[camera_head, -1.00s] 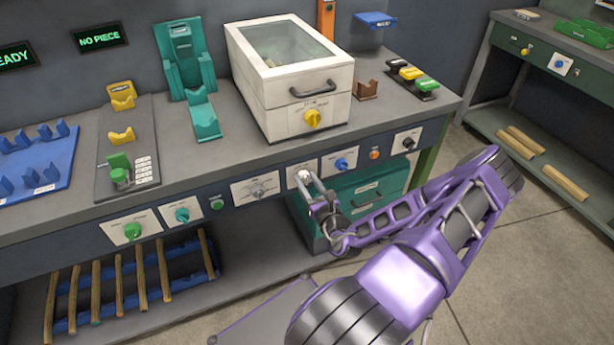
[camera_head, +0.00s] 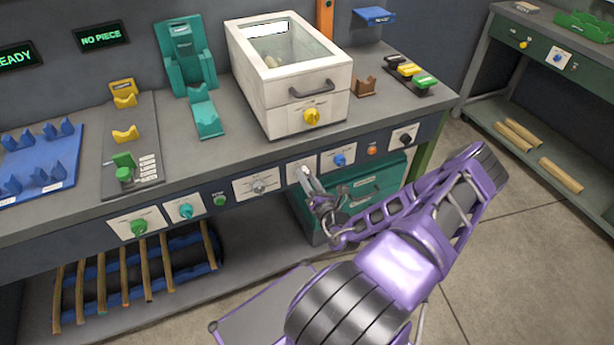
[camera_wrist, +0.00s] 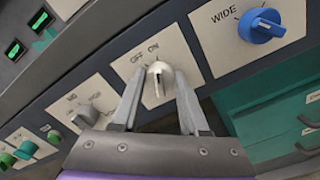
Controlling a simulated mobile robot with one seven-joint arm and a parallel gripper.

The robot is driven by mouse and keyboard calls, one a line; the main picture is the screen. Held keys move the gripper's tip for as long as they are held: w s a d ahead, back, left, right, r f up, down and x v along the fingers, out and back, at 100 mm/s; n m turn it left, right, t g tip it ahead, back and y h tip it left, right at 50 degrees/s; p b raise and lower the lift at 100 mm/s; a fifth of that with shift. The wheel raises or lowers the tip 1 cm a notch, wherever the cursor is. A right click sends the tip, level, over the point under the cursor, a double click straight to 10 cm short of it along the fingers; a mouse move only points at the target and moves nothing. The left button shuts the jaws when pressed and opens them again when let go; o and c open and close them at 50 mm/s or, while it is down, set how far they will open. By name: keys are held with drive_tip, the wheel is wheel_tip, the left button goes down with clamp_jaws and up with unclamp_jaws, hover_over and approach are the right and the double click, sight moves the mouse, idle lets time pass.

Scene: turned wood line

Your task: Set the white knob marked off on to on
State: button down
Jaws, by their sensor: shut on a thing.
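The white knob (camera_wrist: 159,82) sits on a pale panel with OFF and ON printed above it in the wrist view. My gripper (camera_wrist: 161,73) has one finger on each side of the knob and is shut on it. The knob's upper end points up near the ON lettering, but its exact setting is hard to tell. In the head view my gripper (camera_head: 308,178) reaches the panel on the bench front, and its fingers largely hide the knob there.
Right of it is a blue knob (camera_wrist: 260,25) marked WIDE; left is a grey knob (camera_wrist: 86,115). A white box with a glass lid (camera_head: 292,85) stands above on the bench. Teal drawers (camera_head: 370,190) are below. Open floor lies at the right.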

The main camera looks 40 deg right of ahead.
idle(0.3)
drive_tip(key=shift+c, duration=2.1)
unclamp_jaws()
drive_tip(key=v, duration=1.7)
drive_tip(key=shift+s, duration=0.2)
